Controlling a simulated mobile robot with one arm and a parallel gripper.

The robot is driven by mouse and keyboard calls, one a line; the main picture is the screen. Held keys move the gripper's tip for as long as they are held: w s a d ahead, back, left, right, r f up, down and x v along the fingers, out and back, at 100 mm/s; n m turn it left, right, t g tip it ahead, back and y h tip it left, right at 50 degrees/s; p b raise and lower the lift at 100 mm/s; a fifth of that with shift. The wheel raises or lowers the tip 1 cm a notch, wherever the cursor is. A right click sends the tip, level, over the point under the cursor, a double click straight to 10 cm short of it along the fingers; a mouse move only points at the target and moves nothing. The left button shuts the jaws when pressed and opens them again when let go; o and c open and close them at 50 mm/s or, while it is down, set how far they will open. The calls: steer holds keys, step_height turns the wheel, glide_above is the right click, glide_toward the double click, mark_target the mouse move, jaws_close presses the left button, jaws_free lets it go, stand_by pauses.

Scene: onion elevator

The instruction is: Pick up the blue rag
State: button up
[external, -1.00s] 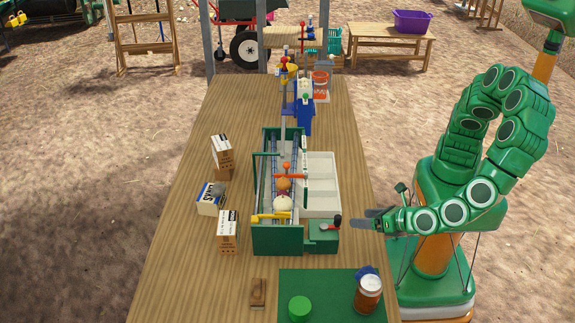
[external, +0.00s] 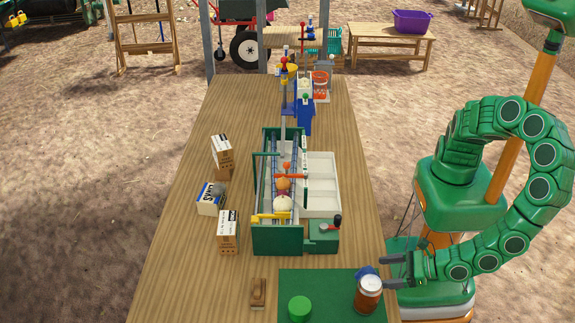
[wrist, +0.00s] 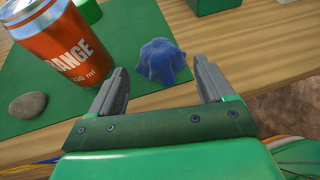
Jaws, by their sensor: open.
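The blue rag (wrist: 162,62) is a crumpled bunch on the green mat (wrist: 118,100). In the external view the rag (external: 365,271) shows just behind the orange can (external: 368,296), partly hidden by it. In the wrist view the can (wrist: 62,45) stands to the left of the rag. My gripper (wrist: 158,85) is open and empty. In the wrist view the rag is ahead of the gap between its two fingers, apart from them. In the external view my gripper (external: 382,272) is at the table's right edge, close to the right of the rag and can.
A grey stone (wrist: 28,104) lies left of the can. A green cylinder (external: 300,308) and a wooden block (external: 258,292) are farther left. The green elevator (external: 278,238) stands beyond the mat, with boxes (external: 228,232) to its left. The table edge is close to my gripper.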

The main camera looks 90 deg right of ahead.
mark_target(370, 271)
steer(key=shift+r+x, duration=0.2)
steer(key=shift+x, duration=2.55)
steer(key=shift+w, duration=0.1)
steer(key=c, duration=1)
steer(key=shift+c, duration=0.2)
